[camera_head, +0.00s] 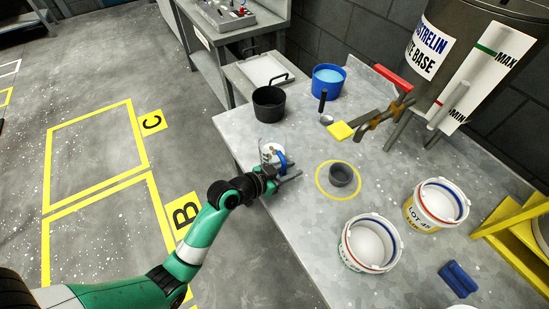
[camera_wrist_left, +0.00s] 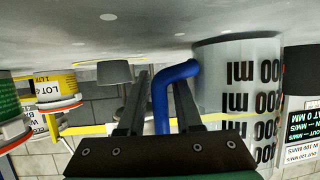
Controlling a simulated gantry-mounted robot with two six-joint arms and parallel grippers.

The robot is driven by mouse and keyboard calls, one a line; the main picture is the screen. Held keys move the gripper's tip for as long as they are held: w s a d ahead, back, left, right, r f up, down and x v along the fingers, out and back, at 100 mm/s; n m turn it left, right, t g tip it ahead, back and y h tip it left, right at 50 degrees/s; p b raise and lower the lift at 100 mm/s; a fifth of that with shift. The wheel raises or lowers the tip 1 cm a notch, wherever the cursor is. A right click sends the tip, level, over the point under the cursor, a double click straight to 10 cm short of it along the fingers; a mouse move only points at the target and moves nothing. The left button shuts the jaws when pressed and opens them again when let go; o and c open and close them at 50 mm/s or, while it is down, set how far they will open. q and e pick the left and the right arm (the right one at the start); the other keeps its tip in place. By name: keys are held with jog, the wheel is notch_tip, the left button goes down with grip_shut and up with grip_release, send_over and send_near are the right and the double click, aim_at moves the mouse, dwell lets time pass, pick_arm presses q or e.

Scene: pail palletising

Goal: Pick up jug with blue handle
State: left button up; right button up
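The clear jug (camera_head: 268,153) with a blue handle (camera_head: 282,160) stands on the grey table near its left edge. My left gripper (camera_head: 290,176) is beside it, on the handle side. In the left wrist view, which is upside down, the jug (camera_wrist_left: 237,75) shows dark ml markings. There its blue handle (camera_wrist_left: 160,100) lies between the two fingers of my left gripper (camera_wrist_left: 163,80). The fingers are apart, with a gap beside the handle, so the gripper is open. Whether a finger touches the handle is unclear. My right gripper is in neither view.
A dark grey cup (camera_head: 340,175) sits inside a yellow ring right of the jug. A black pot (camera_head: 268,104) and blue bucket (camera_head: 328,80) stand behind. A large tank (camera_head: 462,50) stands behind.

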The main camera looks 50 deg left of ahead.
pick_arm(q)
grip_shut()
dwell(1.4)
